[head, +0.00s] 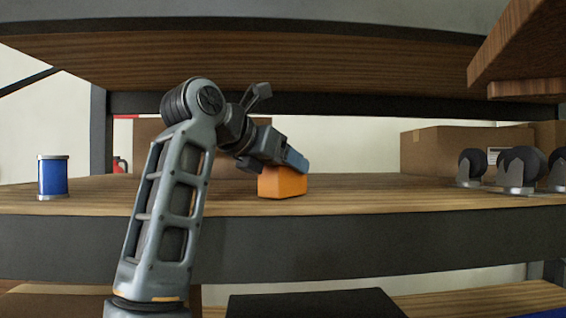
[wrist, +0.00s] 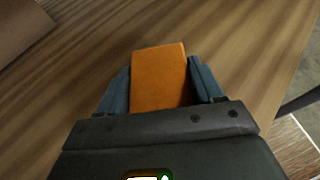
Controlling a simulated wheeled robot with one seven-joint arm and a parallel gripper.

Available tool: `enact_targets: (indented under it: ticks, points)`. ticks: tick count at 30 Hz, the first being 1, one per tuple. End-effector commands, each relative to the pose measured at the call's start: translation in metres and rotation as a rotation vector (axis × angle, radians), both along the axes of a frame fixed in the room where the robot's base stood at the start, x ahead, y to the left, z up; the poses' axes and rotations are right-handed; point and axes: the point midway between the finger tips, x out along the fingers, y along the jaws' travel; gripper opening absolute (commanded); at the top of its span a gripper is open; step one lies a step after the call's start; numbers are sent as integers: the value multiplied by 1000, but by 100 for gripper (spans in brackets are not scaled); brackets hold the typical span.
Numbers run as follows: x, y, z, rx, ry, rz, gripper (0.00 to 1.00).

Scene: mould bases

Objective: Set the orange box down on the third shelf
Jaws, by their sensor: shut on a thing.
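The orange box (head: 283,183) is at the middle of a wooden shelf (head: 400,200) in the head view, near its front edge. It looks upright, with its underside at or very close to the boards; I cannot tell whether it touches. My gripper (head: 295,162) reaches it from the upper left and is shut on it. In the wrist view the orange box (wrist: 159,78) sits between the two fingers of my gripper (wrist: 160,85), one on each side. Part of the box is hidden by the gripper. The shelf's number cannot be read.
A blue can (head: 53,177) stands at the left on the same shelf. Caster wheels (head: 515,168) and cardboard boxes (head: 455,150) stand at the right. Another cardboard box (head: 150,140) is behind my arm. A shelf (head: 300,62) lies overhead. The boards beside the orange box are clear.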

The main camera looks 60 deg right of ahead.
Motion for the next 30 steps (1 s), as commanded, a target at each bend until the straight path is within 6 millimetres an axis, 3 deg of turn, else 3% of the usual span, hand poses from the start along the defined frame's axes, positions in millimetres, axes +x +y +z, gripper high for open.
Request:
enact_targets:
  ticks: [9,10,17,27,30]
  points:
    - [0,0,-4,0,-1,1,21]
    - [0,0,-3,1,-2,1,68]
    - [0,0,-2,1,-1,0,90]
    - [0,0,2,0,-1,0,92]
    - [4,11,4,0,-2,5,92]
